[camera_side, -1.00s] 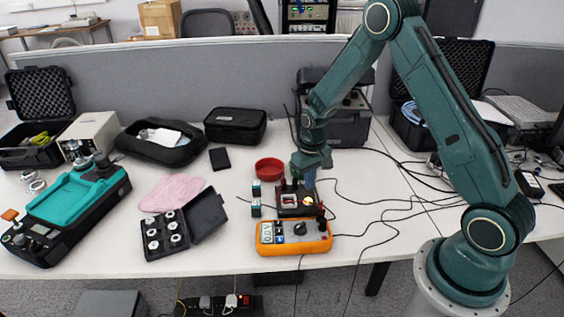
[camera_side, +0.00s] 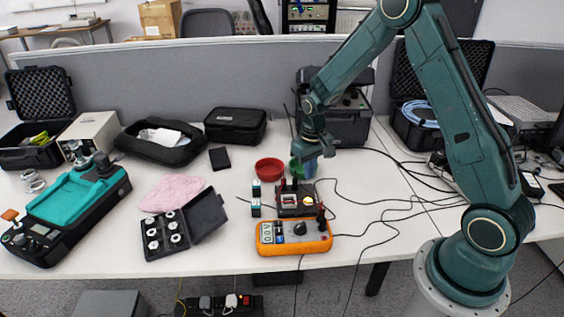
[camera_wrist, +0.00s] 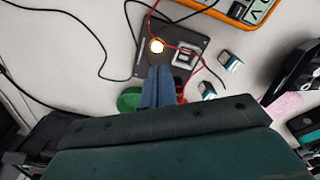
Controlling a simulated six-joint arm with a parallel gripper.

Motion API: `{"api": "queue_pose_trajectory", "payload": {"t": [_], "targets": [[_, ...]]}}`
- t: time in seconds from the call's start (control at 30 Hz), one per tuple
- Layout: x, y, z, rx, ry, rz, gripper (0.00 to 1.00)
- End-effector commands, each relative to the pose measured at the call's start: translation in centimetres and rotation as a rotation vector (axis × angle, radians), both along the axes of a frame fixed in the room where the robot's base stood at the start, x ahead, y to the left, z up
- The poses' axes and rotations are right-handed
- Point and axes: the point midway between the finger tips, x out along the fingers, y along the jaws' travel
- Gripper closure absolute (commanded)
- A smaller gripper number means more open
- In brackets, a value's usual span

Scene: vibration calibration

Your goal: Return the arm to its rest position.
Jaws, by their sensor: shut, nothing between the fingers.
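My gripper (camera_side: 304,174) hangs above the table, behind the small dark device with a lit lamp (camera_side: 296,201). In the wrist view the blue fingers of my gripper (camera_wrist: 159,72) are together with nothing between them, and they overlap the near edge of the dark device (camera_wrist: 180,55) in the picture. The lamp on the device glows. My arm is bent, with its elbow high and its forearm sloping down to the left.
An orange multimeter (camera_side: 293,236) lies in front of the device. A red bowl (camera_side: 270,169) and two small blocks (camera_side: 256,198) are to its left. A green bowl (camera_wrist: 129,99) shows partly behind the fingers. Black cables (camera_side: 385,205) cross the table to the right.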

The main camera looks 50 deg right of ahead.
Motion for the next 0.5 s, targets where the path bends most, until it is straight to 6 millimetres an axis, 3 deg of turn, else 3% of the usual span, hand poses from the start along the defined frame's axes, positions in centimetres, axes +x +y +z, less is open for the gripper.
{"api": "queue_pose_trajectory", "payload": {"t": [0.5], "targets": [[-3.4, 3.5, 12.0, -0.027, -0.124, 0.066, 1.00]]}}
